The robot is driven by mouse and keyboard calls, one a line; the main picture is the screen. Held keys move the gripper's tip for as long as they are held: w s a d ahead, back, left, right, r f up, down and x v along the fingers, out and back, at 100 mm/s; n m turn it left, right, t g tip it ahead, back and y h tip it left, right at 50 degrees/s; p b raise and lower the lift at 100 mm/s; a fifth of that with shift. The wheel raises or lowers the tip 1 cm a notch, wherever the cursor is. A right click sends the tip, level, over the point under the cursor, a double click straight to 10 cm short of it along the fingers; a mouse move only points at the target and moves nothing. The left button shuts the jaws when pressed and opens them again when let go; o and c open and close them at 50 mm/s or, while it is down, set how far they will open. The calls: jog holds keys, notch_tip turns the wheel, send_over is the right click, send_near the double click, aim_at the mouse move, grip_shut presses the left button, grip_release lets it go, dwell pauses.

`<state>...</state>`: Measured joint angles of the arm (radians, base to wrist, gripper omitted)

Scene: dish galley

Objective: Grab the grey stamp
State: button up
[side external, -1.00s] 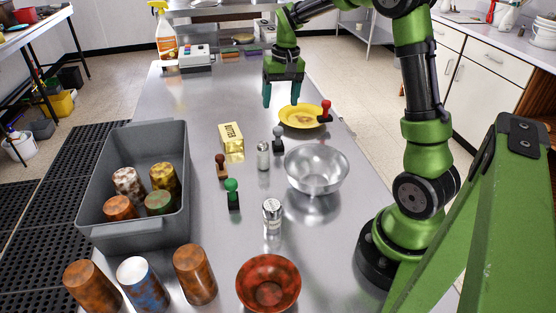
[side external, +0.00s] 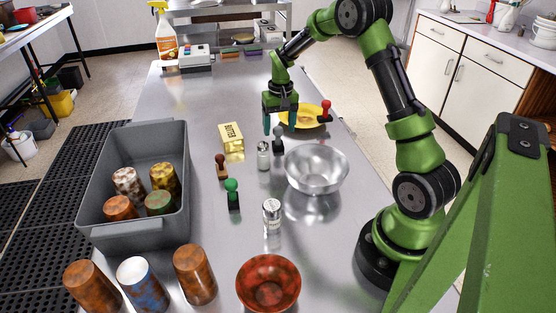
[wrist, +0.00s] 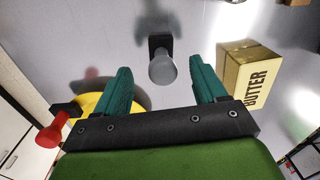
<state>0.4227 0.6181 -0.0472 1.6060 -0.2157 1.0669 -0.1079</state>
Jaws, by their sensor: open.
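The grey stamp (side external: 278,140) stands upright on the steel table, just behind the metal bowl. In the wrist view the grey stamp (wrist: 162,65) shows its rounded handle and dark base, between and ahead of the two fingertips. My gripper (side external: 280,127) is open and empty, with its teal fingers pointing down just behind and above the stamp. It also shows in the wrist view (wrist: 160,85), fingers apart. I cannot tell the exact height gap to the stamp.
The butter box (side external: 232,138) and a shaker (side external: 263,156) stand left of the stamp. The metal bowl (side external: 316,170) is close in front. A yellow plate (side external: 312,110) with a red stamp (side external: 326,108) lies to the right. Brown (side external: 221,167) and green (side external: 232,193) stamps stand nearer.

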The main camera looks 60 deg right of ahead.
aim_at(278, 139)
notch_tip(278, 139, down, 5)
jog(key=shift+w+a+f, duration=0.1)
jog(key=shift+a+f, duration=0.05)
jog(key=c, duration=1.2)
jog(key=shift+c, duration=0.2)
